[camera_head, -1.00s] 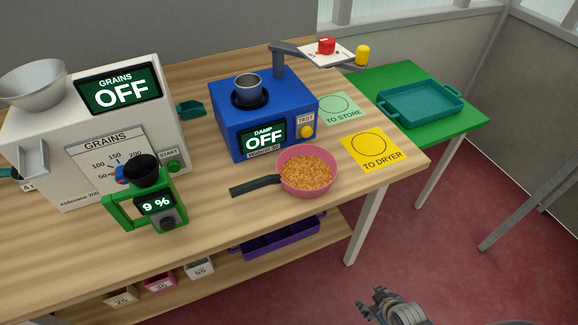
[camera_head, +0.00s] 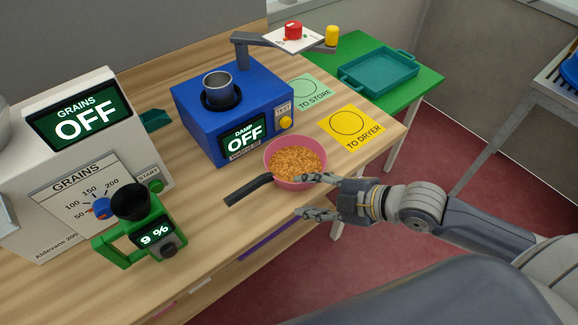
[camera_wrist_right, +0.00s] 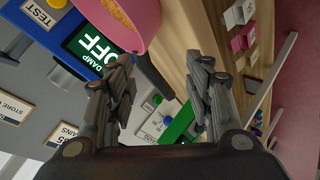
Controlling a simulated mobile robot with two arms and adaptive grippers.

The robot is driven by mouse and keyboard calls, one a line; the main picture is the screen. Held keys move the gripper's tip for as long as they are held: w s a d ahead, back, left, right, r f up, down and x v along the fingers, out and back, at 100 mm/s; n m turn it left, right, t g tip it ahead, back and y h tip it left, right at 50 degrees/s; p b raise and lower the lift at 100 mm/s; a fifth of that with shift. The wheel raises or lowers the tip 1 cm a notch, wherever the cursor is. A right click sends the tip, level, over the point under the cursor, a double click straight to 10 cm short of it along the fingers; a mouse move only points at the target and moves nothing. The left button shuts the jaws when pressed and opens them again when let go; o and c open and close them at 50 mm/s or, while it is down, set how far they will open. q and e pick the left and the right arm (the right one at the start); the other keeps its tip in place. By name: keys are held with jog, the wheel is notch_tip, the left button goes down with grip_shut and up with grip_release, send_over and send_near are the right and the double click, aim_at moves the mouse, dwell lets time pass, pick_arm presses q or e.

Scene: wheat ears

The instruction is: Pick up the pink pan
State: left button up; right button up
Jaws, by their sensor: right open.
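The pink pan (camera_head: 268,158) stands on the wooden table in front of the blue damp meter, full of orange-brown grain. Its black handle (camera_head: 248,190) points to the lower left. My right gripper (camera_head: 304,197) is open and empty, just in front of the pan, with its fingers pointing left toward the handle. In the right wrist view the pan (camera_wrist_right: 140,28) is at the top, and the dark handle (camera_wrist_right: 152,75) shows between and beyond the open fingers (camera_wrist_right: 160,85). The upper finger overlaps the pan's near rim in the head view; I cannot tell if they touch. My left gripper is not in view.
The blue damp meter (camera_head: 190,127) stands behind the pan. A green 9 % meter (camera_head: 140,232) and the white grains machine (camera_head: 70,160) are to the left. A yellow TO DRYER card (camera_head: 350,140) lies to the right. A teal tray (camera_head: 378,72) sits on the green table.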

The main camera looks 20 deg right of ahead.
aim_at(270, 181)
jog(key=w+a, duration=0.1)
jog(key=w+a+n, duration=0.1)
jog(key=w, duration=0.1)
jog(key=w+a+n+y+p, duration=0.1)
jog(key=w, duration=0.1)
jog(key=shift+a+r, duration=0.1)
jog(key=shift+r, duration=0.2)
jog(key=shift+f+p+x, duration=0.15)
jog(key=shift+p+x, duration=0.35)
jog(key=shift+x, duration=0.65)
jog(key=shift+f+p+x, duration=0.15)
jog(key=shift+p+x, duration=0.35)
jog(key=shift+x, duration=0.65)
jog(key=shift+w+f, duration=0.1)
jog(key=shift+f, duration=0.15)
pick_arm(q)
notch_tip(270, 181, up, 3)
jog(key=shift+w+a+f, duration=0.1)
pick_arm(e)
jog(key=shift+f, duration=0.1)
grip_shut()
